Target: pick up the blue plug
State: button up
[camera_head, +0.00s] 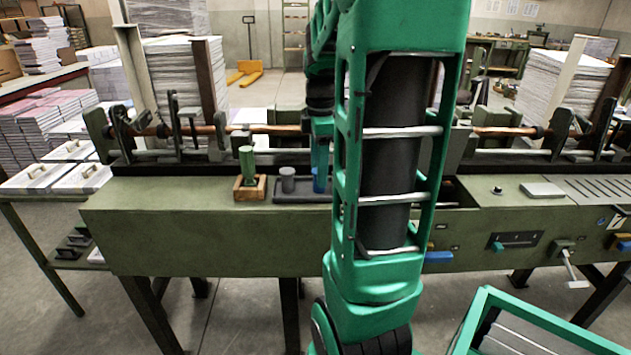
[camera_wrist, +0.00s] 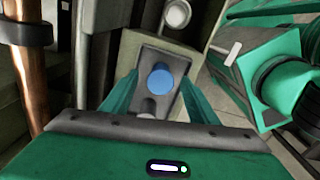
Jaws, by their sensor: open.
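The blue plug (camera_wrist: 161,80) shows as a round blue top in the wrist view, standing in a dark tray (camera_wrist: 150,56). In the head view, the blue plug (camera_head: 319,185) stands at the right of the tray (camera_head: 287,197), partly hidden by my arm. My gripper (camera_wrist: 158,84) is open, with a teal finger on each side of the blue plug as seen in the wrist view. In the head view, my gripper (camera_head: 320,150) is over the plug. I cannot tell whether the fingers touch it or how far down they reach.
A grey plug (camera_head: 288,180) stands left of the blue one in the same tray. Farther left, a green plug (camera_head: 247,163) stands in a wooden block (camera_head: 249,193). A copper-coloured rod (camera_head: 275,129) runs behind. A pale round knob (camera_wrist: 178,14) lies beyond the tray.

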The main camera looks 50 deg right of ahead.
jog(key=shift+f, duration=0.8)
jog(key=shift+c, duration=0.2)
jog(key=c, duration=1.1)
